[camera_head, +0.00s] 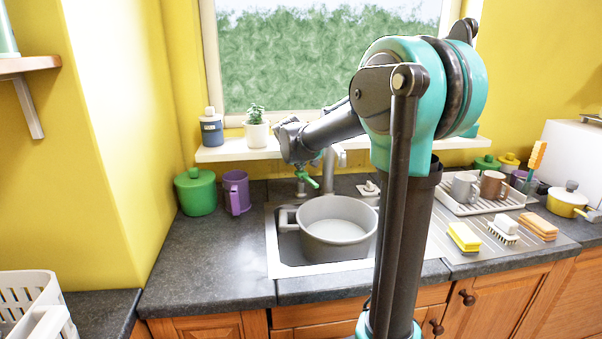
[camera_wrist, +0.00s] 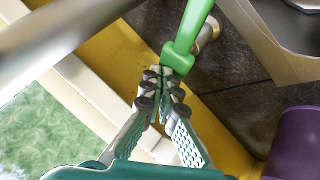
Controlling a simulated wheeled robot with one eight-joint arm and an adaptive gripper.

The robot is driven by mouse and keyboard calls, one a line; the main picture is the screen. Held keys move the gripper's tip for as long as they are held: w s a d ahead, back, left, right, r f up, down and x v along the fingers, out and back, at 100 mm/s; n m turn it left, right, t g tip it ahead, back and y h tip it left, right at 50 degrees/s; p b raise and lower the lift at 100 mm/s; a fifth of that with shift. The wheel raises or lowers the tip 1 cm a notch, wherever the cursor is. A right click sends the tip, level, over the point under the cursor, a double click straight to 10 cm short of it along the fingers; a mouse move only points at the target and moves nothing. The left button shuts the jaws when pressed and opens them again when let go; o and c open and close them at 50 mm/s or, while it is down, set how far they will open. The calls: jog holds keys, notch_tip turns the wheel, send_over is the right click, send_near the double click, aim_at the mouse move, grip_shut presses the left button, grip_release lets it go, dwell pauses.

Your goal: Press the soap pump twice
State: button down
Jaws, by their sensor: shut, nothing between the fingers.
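My gripper (camera_head: 301,163) is shut and empty, pointing down behind the left part of the sink. In the wrist view its fingertips (camera_wrist: 164,82) are together at the lower end of a green lever-like part (camera_wrist: 189,35); I cannot tell if they touch it. This green part (camera_head: 308,180) stands by a short metal post (camera_head: 300,190) at the sink's back edge. I cannot tell whether it is the soap pump's head or a tap handle. A small pale fitting (camera_head: 369,188) sits right of the faucet. A blue and white bottle (camera_head: 212,129) stands on the sill.
A grey pot (camera_head: 336,232) sits in the sink. A green canister (camera_head: 195,192) and purple mug (camera_head: 236,192) stand left of it. A potted plant (camera_head: 257,130) is on the sill. Mugs, sponges and a drying rack (camera_head: 455,203) are on the right. The left front counter is clear.

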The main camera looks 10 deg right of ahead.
aim_at(301, 172)
jog(key=shift+f, duration=0.85)
dwell(0.7)
dwell(0.4)
jog(key=shift+r, duration=1.4)
jog(key=shift+r, duration=2.5)
